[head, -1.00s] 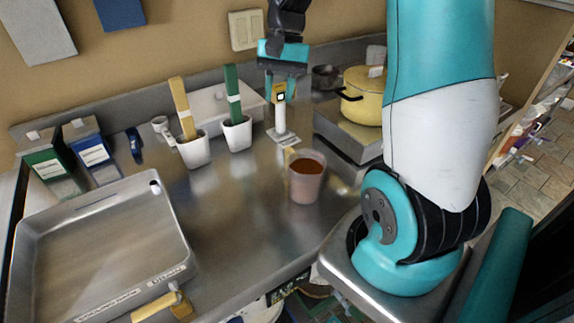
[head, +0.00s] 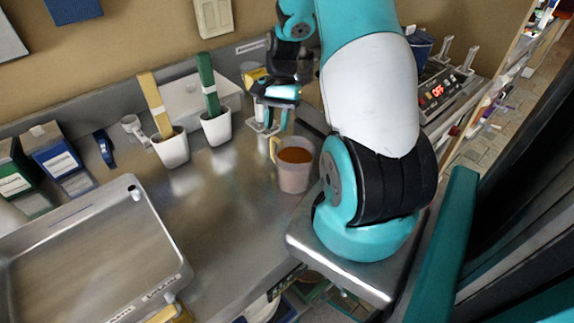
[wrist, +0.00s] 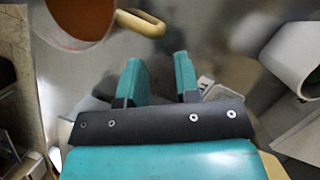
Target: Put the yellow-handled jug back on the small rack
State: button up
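The jug (head: 293,175) is a pale pinkish cup of brown liquid, upright on the steel counter, with its yellow handle (head: 273,149) toward the back left. The wrist view shows the jug (wrist: 78,18) at top left and its handle (wrist: 142,22) reaching right. My gripper (head: 271,120) is just behind the jug, low over the counter. In the wrist view its two teal fingers (wrist: 158,65) are apart with nothing between them, and the handle lies beyond the tips, untouched. A small white stand (head: 262,128) is partly hidden behind my gripper; I cannot tell whether it is the rack.
Two white pots (head: 171,150) (head: 216,128) with tall handles stand left of my gripper. A large steel tray (head: 165,235) fills the left front. Open counter (head: 225,200) lies left of the jug.

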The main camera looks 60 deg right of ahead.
aim_at(274, 145)
jog(key=x, duration=0.3)
jog(key=p+x, duration=0.1)
jog(key=x, duration=0.1)
jog(key=shift+s+a+f, duration=0.1)
jog(key=shift+a+f, duration=0.1)
jog(key=shift+a, duration=0.3)
jog(key=shift+c, duration=0.4)
grip_shut()
